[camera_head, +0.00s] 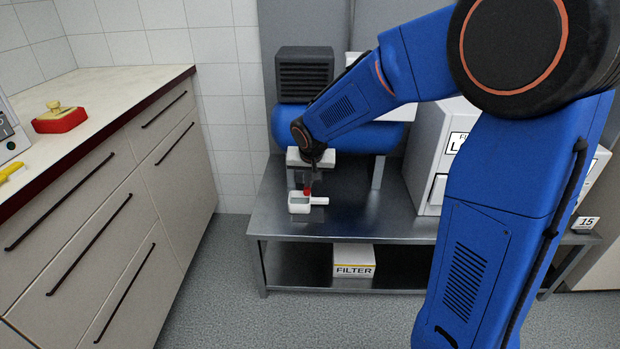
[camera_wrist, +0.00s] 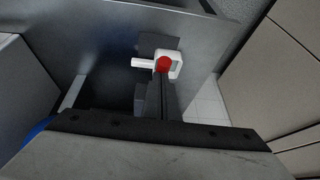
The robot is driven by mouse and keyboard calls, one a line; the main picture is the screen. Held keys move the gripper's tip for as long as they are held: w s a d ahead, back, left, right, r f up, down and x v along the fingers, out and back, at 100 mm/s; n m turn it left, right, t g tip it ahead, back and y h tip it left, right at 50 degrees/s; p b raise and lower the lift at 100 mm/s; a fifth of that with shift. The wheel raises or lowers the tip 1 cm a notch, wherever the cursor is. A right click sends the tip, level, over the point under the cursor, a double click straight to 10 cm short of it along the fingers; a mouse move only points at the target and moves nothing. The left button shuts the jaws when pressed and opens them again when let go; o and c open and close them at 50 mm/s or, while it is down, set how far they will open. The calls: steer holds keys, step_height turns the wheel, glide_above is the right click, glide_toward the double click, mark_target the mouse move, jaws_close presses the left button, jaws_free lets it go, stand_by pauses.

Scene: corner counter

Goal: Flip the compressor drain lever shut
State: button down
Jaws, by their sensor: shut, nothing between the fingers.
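The compressor has a dark ribbed box (camera_head: 304,76) on top and a blue tank (camera_head: 285,130), and stands at the back of the metal bench. A small red part (camera_head: 307,191), perhaps the drain lever's end, shows low in front of the tank. It also shows as a red disc in the wrist view (camera_wrist: 163,64). My gripper (camera_head: 309,184) points down with its fingers shut, right at the red part. In the wrist view its dark fingers (camera_wrist: 162,90) reach toward the disc. I cannot tell if they touch. The rest of the lever is hidden.
A grey cabinet (camera_head: 427,150) stands right of the compressor. A FILTER box (camera_head: 353,261) is on the lower shelf. A counter with drawers (camera_head: 150,170) borders the left.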

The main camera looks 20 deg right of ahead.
mark_target(309, 193)
steer(key=shift+s+f, duration=0.2)
steer(key=shift+f, duration=0.05)
steer(key=shift+s+a+f, duration=0.1)
steer(key=shift+s+f, duration=0.2)
steer(key=shift+f, duration=0.4)
steer(key=shift+s+a+f, duration=0.1)
steer(key=shift+s+f, duration=0.2)
steer(key=shift+f, duration=0.4)
steer(key=shift+s+f, duration=0.15)
steer(key=shift+f, duration=1.9)
